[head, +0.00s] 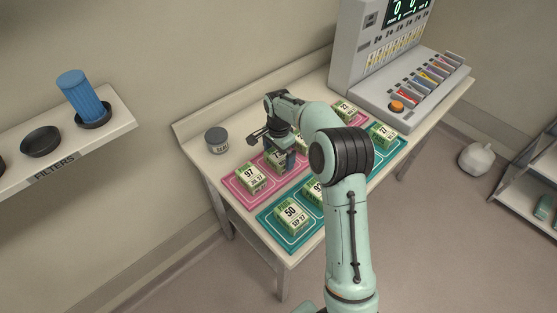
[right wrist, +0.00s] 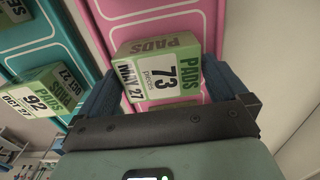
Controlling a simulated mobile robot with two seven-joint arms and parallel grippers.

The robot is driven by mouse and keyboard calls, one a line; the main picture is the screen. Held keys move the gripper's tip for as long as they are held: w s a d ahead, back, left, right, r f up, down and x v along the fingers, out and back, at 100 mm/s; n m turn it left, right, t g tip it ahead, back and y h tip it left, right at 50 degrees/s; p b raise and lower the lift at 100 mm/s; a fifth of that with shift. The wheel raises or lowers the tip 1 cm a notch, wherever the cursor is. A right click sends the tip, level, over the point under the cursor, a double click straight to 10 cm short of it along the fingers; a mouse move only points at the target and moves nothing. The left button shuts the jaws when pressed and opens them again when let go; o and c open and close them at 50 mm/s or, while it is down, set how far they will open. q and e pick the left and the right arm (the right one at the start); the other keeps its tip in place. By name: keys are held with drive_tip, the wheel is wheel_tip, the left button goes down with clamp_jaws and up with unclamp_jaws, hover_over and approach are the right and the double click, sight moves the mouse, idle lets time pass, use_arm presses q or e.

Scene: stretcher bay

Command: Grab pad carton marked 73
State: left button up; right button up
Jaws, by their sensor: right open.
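The pad carton marked 73 (right wrist: 160,75) is a green and white box reading PADS and MAY 27. It sits on a pink mat (right wrist: 115,10) in the right wrist view. My right gripper (right wrist: 157,84) is open, with one blue finger on each side of the carton; I cannot tell whether they touch it. In the head view this carton (head: 273,158) is partly covered by my right gripper (head: 281,153), which is low over the pink mat. My left gripper is not in view.
Carton 97 (head: 252,177) is beside it on the pink mat. Carton 50 (head: 291,214) and carton 92 (right wrist: 42,95) are on a teal mat. Cartons 23 (head: 345,110) and 27 (head: 382,133) lie farther right. A grey jar (head: 217,140) stands back left; a grey console (head: 400,90) fills the far end.

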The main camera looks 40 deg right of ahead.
drive_tip(key=shift+f, duration=0.65)
drive_tip(key=c, duration=0.8)
drive_tip(key=shift+r, duration=0.2)
